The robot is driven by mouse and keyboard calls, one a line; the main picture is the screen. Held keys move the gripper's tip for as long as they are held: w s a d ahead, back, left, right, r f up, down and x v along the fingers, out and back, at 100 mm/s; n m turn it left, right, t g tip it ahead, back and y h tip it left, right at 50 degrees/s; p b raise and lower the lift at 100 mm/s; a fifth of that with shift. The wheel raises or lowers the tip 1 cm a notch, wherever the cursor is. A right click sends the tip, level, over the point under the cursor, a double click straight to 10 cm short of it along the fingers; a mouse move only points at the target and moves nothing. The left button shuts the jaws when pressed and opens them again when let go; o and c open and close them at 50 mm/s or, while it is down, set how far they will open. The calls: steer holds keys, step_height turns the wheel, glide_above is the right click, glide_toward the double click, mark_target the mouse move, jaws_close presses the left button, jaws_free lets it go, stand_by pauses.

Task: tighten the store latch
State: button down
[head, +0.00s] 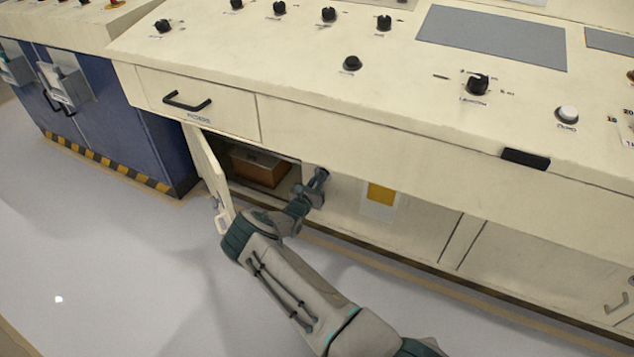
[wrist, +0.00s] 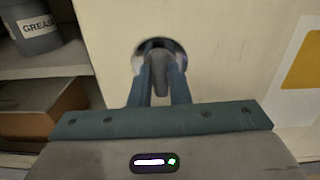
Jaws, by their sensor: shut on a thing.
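The store latch (wrist: 159,72) is a dark grey handle on a round metal plate, set in the cream panel to the right of the open compartment. In the wrist view, my gripper (wrist: 159,88) has one finger on each side of the handle and is shut on it. In the head view, my gripper (head: 318,180) reaches the panel beside the compartment opening. It hides most of the latch there.
The cabinet door (head: 207,175) stands open to the left of my arm. Inside are a brown box (head: 258,168) and, on a shelf, a grey can labelled GREASE (wrist: 36,30). A yellow-and-white label (head: 381,195) is on the panel to the right. The floor in front is clear.

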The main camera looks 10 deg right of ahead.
steer(key=c, duration=1.4)
jaws_free()
steer(key=p+v, duration=0.3)
steer(key=v, duration=1)
steer(key=shift+s+a, duration=0.25)
steer(key=shift+s, duration=0.05)
